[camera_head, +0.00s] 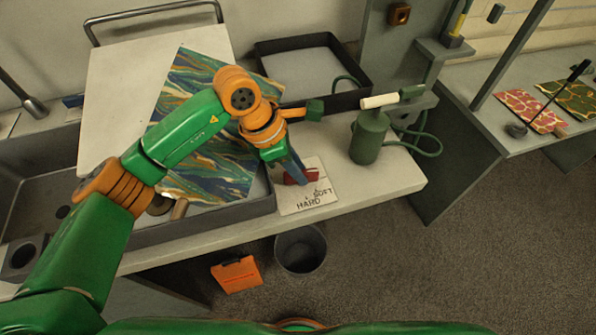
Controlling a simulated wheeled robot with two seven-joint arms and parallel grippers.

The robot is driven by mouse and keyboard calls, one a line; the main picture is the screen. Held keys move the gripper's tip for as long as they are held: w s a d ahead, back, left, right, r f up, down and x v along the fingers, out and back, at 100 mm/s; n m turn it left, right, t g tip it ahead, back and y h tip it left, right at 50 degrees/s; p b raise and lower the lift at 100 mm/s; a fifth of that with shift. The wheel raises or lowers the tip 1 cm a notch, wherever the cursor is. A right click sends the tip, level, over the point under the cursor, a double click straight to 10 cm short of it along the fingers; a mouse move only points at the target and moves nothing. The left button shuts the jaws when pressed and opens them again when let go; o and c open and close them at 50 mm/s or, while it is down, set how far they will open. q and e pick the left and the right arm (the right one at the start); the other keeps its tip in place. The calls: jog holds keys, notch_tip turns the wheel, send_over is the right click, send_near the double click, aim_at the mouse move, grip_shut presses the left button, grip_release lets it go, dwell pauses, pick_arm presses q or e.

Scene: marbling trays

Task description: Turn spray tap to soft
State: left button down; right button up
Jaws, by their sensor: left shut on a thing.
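The spray tap's red handle (313,174) sits on a pale plate (290,200) near the bench's front edge. The plate is lettered SOFT, with HARD below and to the left of it. My left gripper (298,175) reaches down from above and is shut on the red handle, hiding part of it. I cannot tell exactly which mark the handle points at. My right gripper is not in view.
A green spray canister (369,140) with a hose stands right of the plate. A dark tray (262,47) lies behind, and marbled paper (210,185) lies left. A bucket (301,250) and an orange object (237,275) are on the floor below.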

pick_arm(q)
jog(key=shift+w+f+m+g+b, duration=0.1)
jog(key=shift+f+m+g+b, duration=0.15)
jog(key=shift+m+b, duration=0.5)
jog(key=shift+r+m+g+b, duration=0.15)
jog(key=shift+m+g+b, duration=0.2)
jog(key=shift+m, duration=0.5)
jog(key=shift+w+r+m+g, duration=0.15)
jog(key=shift+m+g, duration=0.55)
jog(key=shift+m, duration=1.1)
jog(key=c, duration=0.7)
grip_release()
jog(key=v, duration=0.7)
jog(key=shift+d, duration=0.1)
